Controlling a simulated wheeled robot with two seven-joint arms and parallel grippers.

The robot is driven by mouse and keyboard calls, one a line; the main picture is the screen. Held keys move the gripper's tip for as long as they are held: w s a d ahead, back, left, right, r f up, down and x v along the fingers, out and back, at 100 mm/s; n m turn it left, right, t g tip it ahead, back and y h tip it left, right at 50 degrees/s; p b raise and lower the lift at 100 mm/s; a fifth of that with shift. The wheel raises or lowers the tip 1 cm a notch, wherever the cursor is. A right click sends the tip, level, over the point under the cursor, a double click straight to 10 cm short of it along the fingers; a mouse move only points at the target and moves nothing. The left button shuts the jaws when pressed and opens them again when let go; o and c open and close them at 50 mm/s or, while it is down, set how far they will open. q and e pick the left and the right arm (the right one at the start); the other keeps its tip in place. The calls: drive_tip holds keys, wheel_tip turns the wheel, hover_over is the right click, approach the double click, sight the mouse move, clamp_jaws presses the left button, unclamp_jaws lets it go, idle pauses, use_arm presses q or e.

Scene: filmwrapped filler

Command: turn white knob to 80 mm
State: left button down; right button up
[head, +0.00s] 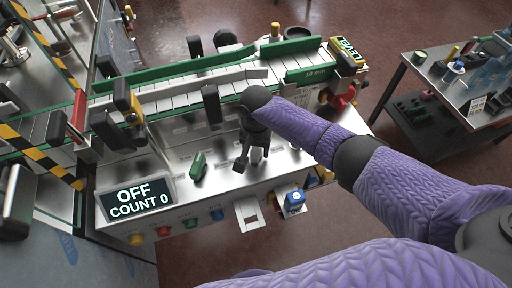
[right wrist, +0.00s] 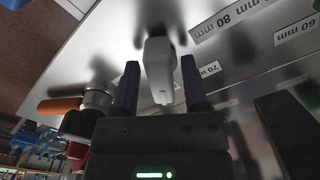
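The white knob (right wrist: 160,68) shows in the right wrist view as a pale lever on the metal panel. My right gripper (right wrist: 160,85) has its two dark fingers on either side of the knob, with a thin gap on each side. In the head view my right gripper (head: 243,163) is over the machine's front panel and the knob is hidden there. My left gripper is not in view.
A conveyor with green rails (head: 180,70) runs behind the panel. A display (head: 137,197) reads OFF, COUNT 0. A green handle (head: 198,167) is left of my gripper. An orange-and-metal knob (right wrist: 97,100) is beside the left finger. A side table (head: 470,105) stands at right.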

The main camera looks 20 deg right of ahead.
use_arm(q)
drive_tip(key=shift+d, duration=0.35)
use_arm(e)
clamp_jaws()
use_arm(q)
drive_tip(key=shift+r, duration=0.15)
